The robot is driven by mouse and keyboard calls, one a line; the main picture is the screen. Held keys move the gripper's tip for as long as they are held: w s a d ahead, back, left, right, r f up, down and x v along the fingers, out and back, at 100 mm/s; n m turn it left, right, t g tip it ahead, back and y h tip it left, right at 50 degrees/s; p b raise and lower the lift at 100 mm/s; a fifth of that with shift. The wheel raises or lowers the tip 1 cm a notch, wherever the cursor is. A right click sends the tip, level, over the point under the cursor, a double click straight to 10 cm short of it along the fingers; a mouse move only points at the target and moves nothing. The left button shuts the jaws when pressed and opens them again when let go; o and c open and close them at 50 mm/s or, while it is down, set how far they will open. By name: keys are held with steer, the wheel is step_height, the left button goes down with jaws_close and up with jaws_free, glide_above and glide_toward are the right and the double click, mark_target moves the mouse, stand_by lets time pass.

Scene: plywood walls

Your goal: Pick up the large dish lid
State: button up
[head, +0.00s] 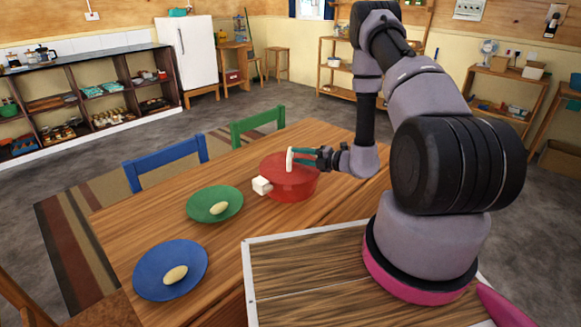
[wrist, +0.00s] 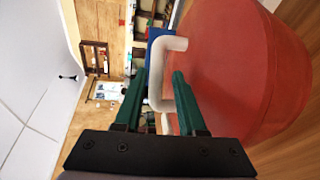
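The large dish lid (head: 277,168) is red and sits on a red pot (head: 290,191) on the wooden table. It fills the right side of the wrist view (wrist: 225,65). Its white loop handle (head: 290,158) stands up from the top and shows clearly in the wrist view (wrist: 155,92). My gripper (head: 303,157) has green fingers and is level with the handle, coming from the right. In the wrist view the fingers (wrist: 160,75) are apart, one on each side of the handle bar, with a gap visible. The right finger is between the bar and the lid.
A green plate (head: 200,208) and a blue plate (head: 150,270), each with a pale oval item, lie left of the pot. A white side grip (head: 262,186) sticks out from the pot. Blue (head: 165,160) and green (head: 258,125) chairs stand at the far table edge.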

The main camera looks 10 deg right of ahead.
mark_target(283, 160)
steer(key=shift+x, duration=3.4)
steer(key=shift+a+r, duration=0.1)
steer(key=shift+r, duration=0.05)
jaws_close()
